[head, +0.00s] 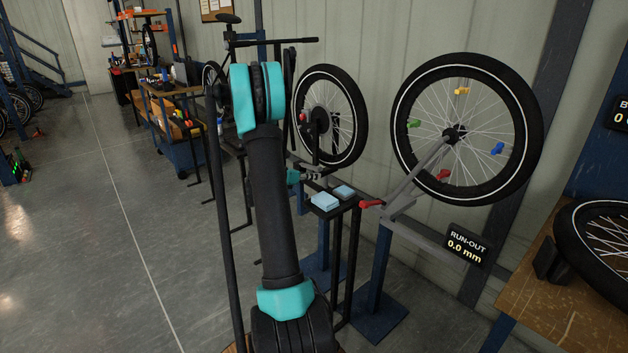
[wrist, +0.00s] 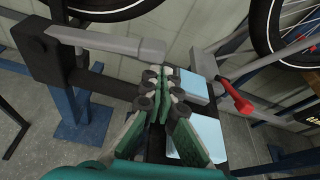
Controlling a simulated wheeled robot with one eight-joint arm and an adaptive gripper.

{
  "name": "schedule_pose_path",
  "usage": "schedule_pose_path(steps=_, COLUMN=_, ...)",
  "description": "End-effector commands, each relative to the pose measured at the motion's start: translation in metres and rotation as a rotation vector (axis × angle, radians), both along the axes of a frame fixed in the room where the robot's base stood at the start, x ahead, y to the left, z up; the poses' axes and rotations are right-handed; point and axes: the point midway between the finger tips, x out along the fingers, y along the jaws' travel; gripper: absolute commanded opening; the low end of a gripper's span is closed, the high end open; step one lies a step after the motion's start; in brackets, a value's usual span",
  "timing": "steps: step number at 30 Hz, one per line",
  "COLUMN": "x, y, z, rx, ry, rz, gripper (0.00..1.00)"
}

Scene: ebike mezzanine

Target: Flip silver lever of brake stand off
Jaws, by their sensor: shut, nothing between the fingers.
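The silver lever (wrist: 108,42) is a light grey bar in the wrist view. It reaches rightward from a black bracket (wrist: 48,55) on the brake stand and lies roughly level. My gripper (wrist: 160,85) is shut and empty. Its fingertips are just below the lever's free right end in the picture; I cannot tell whether they touch. In the head view my arm hides most of the brake stand, whose wheel (head: 357,135) shows behind it. The lever is too small to make out clearly there.
Light blue blocks (head: 325,201) lie on a black-framed stand right of my gripper. A red handle (head: 371,204) belongs to the truing stand with the large wheel (head: 400,110) and run-out display (head: 466,245). A wooden bench (head: 540,290) is at right. Open floor (head: 90,230) is at left.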

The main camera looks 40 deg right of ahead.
Motion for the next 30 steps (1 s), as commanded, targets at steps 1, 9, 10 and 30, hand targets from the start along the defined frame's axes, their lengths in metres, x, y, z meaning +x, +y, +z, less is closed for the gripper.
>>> schedule_pose_path(steps=1, x=0.000, y=0.000, z=0.001, rx=0.000, ry=0.000, rz=0.000, gripper=0.00)
schedule_pose_path(steps=9, x=0.000, y=0.000, z=0.011, rx=0.000, ry=-0.001, rz=0.000, gripper=0.00)
schedule_pose_path(steps=10, x=0.000, y=0.000, z=0.012, rx=0.000, ry=-0.001, rz=0.000, gripper=0.00)
schedule_pose_path(steps=30, x=0.003, y=0.006, z=0.022, rx=-0.004, ry=-0.001, rz=0.004, gripper=0.00)
